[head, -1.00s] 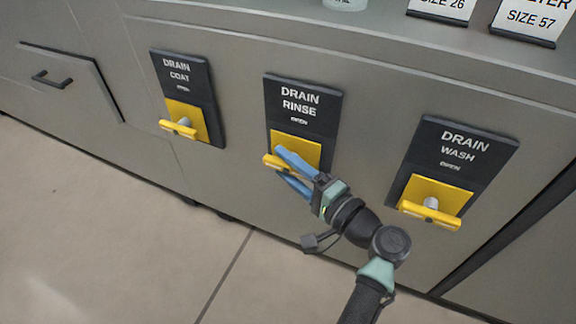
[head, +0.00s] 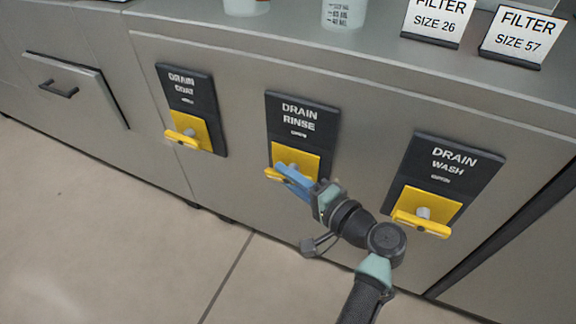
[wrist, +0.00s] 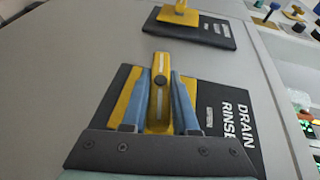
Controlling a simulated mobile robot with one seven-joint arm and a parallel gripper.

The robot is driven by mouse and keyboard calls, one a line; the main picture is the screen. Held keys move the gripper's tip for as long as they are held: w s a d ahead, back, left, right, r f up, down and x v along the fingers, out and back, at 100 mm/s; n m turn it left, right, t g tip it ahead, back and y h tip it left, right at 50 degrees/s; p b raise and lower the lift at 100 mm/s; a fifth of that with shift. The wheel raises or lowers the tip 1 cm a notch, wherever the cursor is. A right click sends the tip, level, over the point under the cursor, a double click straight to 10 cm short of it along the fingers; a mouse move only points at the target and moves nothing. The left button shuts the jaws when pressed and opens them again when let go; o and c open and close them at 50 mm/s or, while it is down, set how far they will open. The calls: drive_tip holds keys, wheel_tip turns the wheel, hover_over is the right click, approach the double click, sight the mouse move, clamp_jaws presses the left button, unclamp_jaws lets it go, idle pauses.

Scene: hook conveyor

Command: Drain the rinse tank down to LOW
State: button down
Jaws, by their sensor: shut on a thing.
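The drain rinse panel (head: 303,117) is a dark plate on the cabinet front with a yellow square and a yellow bar handle (head: 272,175). My gripper (head: 287,176) is at this handle, its blue fingers shut on it. In the wrist view the yellow handle (wrist: 160,72) lies between the two blue fingers, and the drain rinse panel (wrist: 228,110) shows beside them. Part of the handle is hidden by the fingers in the head view. No tank level is in view.
The drain coat handle (head: 182,138) is to the left and the drain wash handle (head: 421,224) to the right, both on like panels. A drawer with a black handle (head: 58,89) is far left. Cups (head: 343,12) and filter signs (head: 523,38) stand on the counter above. The floor (head: 110,230) is clear.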

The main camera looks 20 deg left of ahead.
drive_tip(key=r+h+p, duration=0.1)
drive_tip(key=p, duration=0.2)
drive_tip(key=shift+r+n, duration=0.1)
drive_tip(key=shift+n, duration=0.2)
drive_tip(key=g+h+p, duration=0.1)
drive_tip(key=h+p, duration=0.2)
drive_tip(key=p, duration=0.4)
drive_tip(key=shift+n, duration=0.4)
drive_tip(key=h+p, duration=0.2)
drive_tip(key=p, duration=0.1)
drive_tip(key=shift+f+n+g, duration=0.3)
drive_tip(key=shift+f+h+p, duration=0.2)
drive_tip(key=shift+h+p, duration=0.4)
drive_tip(key=shift+p, duration=0.2)
drive_tip(key=shift+d+f, duration=0.1)
drive_tip(key=c, duration=0.7)
unclamp_jaws()
drive_tip(key=p+v, duration=0.5)
drive_tip(key=v, duration=0.8)
